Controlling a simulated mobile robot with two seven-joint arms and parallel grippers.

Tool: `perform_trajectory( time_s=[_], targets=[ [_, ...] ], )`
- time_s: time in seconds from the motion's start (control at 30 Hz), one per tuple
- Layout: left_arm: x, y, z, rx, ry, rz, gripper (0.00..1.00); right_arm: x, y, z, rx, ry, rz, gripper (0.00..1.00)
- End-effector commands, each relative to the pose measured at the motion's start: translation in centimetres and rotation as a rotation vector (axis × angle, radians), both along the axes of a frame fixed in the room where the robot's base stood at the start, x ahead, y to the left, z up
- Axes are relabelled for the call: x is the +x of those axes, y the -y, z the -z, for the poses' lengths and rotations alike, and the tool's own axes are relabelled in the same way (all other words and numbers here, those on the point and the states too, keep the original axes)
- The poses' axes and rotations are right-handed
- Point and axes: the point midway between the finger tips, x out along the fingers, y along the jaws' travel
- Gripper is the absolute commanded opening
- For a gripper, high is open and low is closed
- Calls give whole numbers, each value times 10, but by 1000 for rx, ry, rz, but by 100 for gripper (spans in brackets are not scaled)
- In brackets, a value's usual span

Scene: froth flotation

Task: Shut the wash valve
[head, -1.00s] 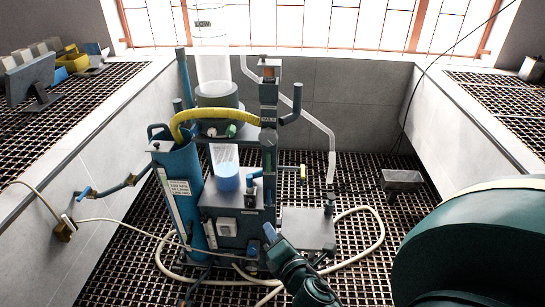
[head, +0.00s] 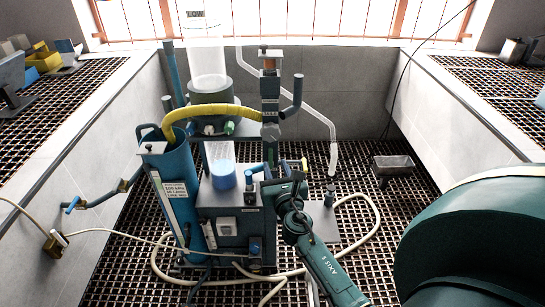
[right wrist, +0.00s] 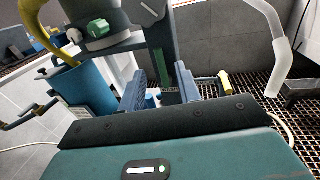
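A blue-handled valve (head: 249,176) sits on the grey box, left of my gripper. My right gripper (head: 284,180) is in front of the post, partly hiding the fittings behind it. In the right wrist view its blue fingers (right wrist: 162,75) are apart with nothing clearly held, the post showing between them. My left gripper is out of view.
A blue cylinder (head: 173,190) stands left of the grey box (head: 228,228). A yellow hose (head: 215,113) arches above. Another blue handle (head: 73,205) is at the left wall. A pale hose (head: 377,222) loops over the grated floor. A small grey tray (head: 393,163) stands right.

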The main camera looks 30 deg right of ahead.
Motion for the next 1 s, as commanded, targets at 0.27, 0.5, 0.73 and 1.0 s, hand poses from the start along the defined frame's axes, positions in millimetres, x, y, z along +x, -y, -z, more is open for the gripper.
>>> perform_trajectory(
  time_s=[0.27,0.5,0.73,1.0],
  targets=[
    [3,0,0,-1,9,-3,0,37,14,1,1,0,0,33],
    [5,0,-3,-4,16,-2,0,44,16,1,1,-1,-1,33],
    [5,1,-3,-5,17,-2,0,44,16,0,1,0,-1,28],
    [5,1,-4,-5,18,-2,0,43,16,0,1,0,-1,6]
  ],
)
